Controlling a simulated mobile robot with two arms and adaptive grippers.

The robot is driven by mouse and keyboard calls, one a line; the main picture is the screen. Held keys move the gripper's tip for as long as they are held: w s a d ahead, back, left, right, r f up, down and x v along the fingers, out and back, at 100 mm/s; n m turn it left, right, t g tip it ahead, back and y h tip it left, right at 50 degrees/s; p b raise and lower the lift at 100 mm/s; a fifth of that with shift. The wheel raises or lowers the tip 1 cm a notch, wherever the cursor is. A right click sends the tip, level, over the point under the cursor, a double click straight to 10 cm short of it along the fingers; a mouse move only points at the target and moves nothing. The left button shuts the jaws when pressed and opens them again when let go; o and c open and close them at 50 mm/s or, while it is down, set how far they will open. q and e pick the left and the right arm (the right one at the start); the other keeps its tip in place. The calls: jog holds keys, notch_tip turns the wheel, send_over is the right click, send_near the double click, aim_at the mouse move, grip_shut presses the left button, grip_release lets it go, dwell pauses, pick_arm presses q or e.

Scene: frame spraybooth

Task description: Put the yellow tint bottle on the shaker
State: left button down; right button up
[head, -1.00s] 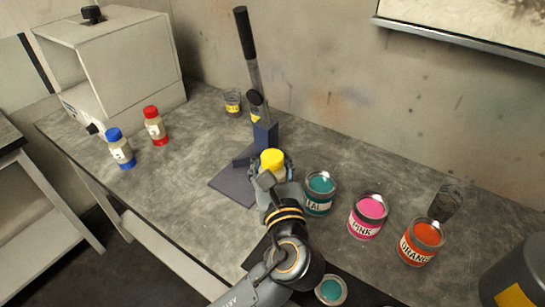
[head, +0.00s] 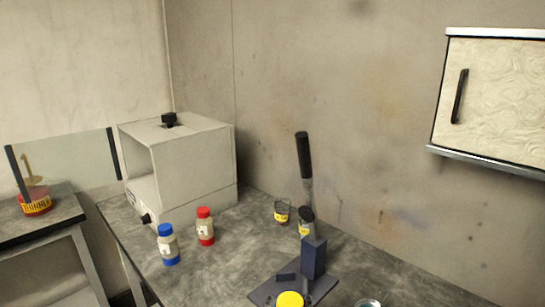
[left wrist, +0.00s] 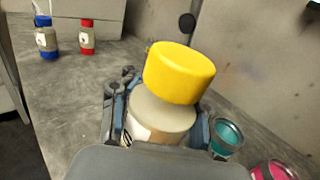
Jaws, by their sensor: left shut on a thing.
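The yellow tint bottle, with a pale body and a yellow cap, stands large in the left wrist view (left wrist: 165,112). My left gripper (left wrist: 158,122) is shut around its body, a finger on each side. In the head view only the yellow cap (head: 290,299) shows at the bottom edge, in front of the dark lever press; the gripper is mostly cut off there. I cannot tell for sure which thing is the shaker: a white open-fronted box with a black knob (head: 205,150) stands at the bench's far left end. My right gripper is not in view.
A blue-capped bottle (head: 168,245) and a red-capped bottle (head: 205,226) stand before the box. The lever press (head: 314,258) and a glass jar (head: 282,211) stand on the bench. A striped red-yellow object (head: 35,203) is on a side table. A teal can (left wrist: 226,138) is near the gripper.

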pick_arm(q)
jog(key=s+a+f, duration=0.4)
jog(key=a+f, duration=0.1)
jog(key=a, duration=0.6)
jog(key=s+a+f, duration=0.4)
jog(key=a+f, duration=0.1)
jog(key=a, duration=0.6)
jog(key=shift+f, duration=0.3)
jog(key=shift+a, duration=0.1)
